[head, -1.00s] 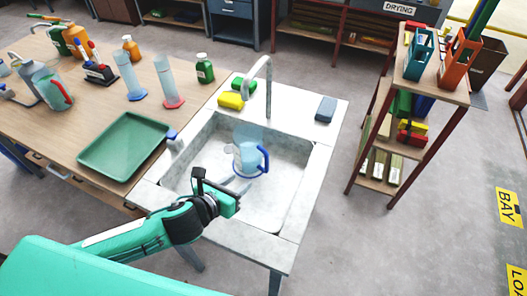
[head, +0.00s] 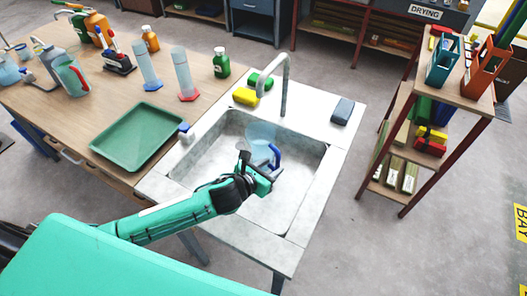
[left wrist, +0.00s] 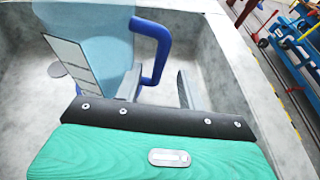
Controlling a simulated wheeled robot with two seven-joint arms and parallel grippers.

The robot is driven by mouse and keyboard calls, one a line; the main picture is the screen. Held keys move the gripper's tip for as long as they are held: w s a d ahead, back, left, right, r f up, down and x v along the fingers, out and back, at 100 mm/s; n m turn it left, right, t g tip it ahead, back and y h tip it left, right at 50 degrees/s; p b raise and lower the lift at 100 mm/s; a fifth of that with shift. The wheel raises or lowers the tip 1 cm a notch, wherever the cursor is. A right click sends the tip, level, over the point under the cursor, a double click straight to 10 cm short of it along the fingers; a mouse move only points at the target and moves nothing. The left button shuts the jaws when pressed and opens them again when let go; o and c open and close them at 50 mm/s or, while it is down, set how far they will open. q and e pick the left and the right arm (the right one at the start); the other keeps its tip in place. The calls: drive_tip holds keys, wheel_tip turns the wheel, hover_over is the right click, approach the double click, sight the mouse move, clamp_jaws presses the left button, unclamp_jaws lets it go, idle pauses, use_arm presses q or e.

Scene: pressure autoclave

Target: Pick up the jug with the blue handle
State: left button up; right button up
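The jug (head: 261,132) is a translucent light-blue vessel with a dark blue handle (head: 275,155), standing in the sink basin. My left gripper (head: 272,172) is over the basin at the handle side and hides the jug's lower part in the head view. In the left wrist view the jug (left wrist: 95,35) fills the upper left, with a pale label panel on its side. There my left gripper (left wrist: 158,78) is open, and the handle's lower part (left wrist: 152,77) shows between its two fingers. I cannot tell whether either finger touches it. My right gripper is out of view.
The pale sink (head: 212,142) has raised basin walls and a tap (head: 285,85) behind the jug. A green tray (head: 137,140) and bottles fill the table at left. A shelf rack (head: 400,175) stands right.

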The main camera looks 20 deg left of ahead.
sight(277, 164)
use_arm(q)
drive_tip(key=shift+p+x, duration=0.45)
drive_tip(key=shift+x, duration=1.85)
drive_tip(key=shift+f, duration=0.1)
drive_tip(key=shift+c, duration=0.2)
drive_tip(key=shift+s, duration=0.1)
clamp_jaws()
